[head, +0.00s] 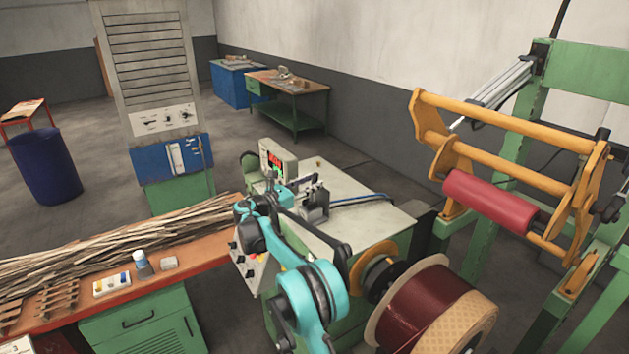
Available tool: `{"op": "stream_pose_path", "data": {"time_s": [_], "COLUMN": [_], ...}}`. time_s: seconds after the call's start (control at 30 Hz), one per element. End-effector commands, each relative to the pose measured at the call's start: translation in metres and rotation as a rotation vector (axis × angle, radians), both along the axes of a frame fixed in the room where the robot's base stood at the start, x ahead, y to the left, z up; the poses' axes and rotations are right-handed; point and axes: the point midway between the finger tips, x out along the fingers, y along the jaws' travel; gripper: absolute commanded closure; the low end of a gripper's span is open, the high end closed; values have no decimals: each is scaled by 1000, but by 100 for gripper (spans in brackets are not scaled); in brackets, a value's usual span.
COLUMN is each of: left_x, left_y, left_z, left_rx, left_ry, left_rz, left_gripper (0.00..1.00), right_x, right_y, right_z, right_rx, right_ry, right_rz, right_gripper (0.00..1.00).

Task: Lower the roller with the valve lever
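The red roller (490,201) hangs in a yellow swing frame (500,127) on the green stand at the right. A grey valve block (315,207) stands on the machine's pale table top, with the small dark lever at its top. My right arm reaches in from the bottom middle. Its gripper (301,184) is small and dark, right beside the lever at the block's upper left. I cannot tell whether its fingers touch the lever or how far they are apart. My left gripper is out of view.
The control box with a red display (278,164) stands just behind my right gripper. A dark red wire spool (425,315) is at the front right. An orange bench (110,290) with wood strips lies left. A blue barrel (46,167) stands far left. Open floor lies behind.

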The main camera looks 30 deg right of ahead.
Motion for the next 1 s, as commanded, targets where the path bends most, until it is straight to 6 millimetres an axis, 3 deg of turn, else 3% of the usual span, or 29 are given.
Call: {"op": "stream_pose_path", "data": {"time_s": [0.17, 0.47, 0.6, 0.63, 1.0], "left_x": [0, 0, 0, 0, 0], "left_y": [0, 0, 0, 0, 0], "left_z": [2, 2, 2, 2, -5], "left_rx": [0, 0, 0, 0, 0], "left_ry": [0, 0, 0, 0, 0], "left_rz": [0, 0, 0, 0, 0], "left_gripper": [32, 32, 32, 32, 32], "right_x": [5, 6, 6, 6, 5], "right_y": [-17, -20, -20, -20, -17], "right_z": [0, 0, 0, 0, -1], "right_rx": [1, 1, 1, 1, -27], "right_ry": [-1, -1, -1, -1, -3], "right_rz": [0, 1, 1, 1, 1], "right_gripper": [62, 62, 97, 100, 100]}}
